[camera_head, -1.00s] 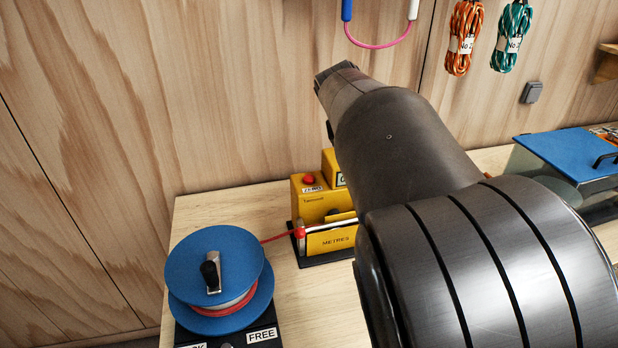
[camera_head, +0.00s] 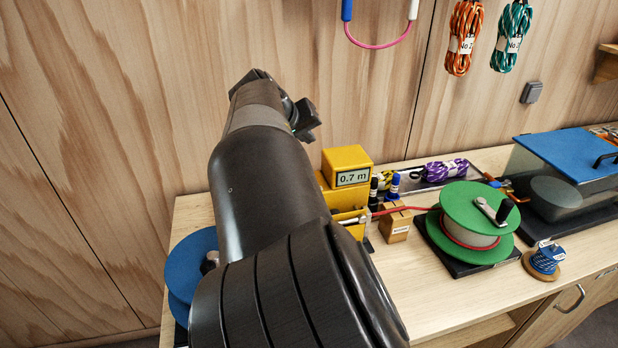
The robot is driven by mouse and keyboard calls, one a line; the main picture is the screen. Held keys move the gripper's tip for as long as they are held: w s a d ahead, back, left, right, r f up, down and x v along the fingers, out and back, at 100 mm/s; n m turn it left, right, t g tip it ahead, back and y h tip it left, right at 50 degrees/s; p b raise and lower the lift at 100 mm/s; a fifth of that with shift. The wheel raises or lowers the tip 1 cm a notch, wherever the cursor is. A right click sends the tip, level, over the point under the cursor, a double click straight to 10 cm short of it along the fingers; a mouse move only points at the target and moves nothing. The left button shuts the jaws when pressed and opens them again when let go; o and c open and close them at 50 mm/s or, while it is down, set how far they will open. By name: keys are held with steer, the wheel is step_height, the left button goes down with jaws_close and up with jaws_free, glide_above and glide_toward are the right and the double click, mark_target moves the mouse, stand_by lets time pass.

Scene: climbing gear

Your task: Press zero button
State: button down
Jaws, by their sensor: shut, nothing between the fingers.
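The yellow metre counter (camera_head: 346,160) stands on the bench against the wall, and its display reads 0.7 m. My arm covers its left part. The red zero button on its left is hidden behind my arm. My gripper (camera_head: 307,122) points down and to the right at the end of the arm, seen partly from behind. It looks shut and empty, above and left of the display box in the picture. Whether it touches anything cannot be told.
A blue reel (camera_head: 186,262) is partly hidden left of my arm. A green reel (camera_head: 475,215) with red cord, a small wooden block (camera_head: 395,224), markers (camera_head: 393,186) and a purple rope coil (camera_head: 444,170) are to the right. A blue-lidded case (camera_head: 575,155) stands farther right.

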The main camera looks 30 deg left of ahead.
steer(key=shift+f, duration=4.1)
steer(key=shift+f, duration=0.1)
steer(key=shift+f, duration=0.3)
steer(key=shift+f, duration=0.45)
steer(key=shift+r, duration=0.85)
steer(key=shift+r, duration=2.55)
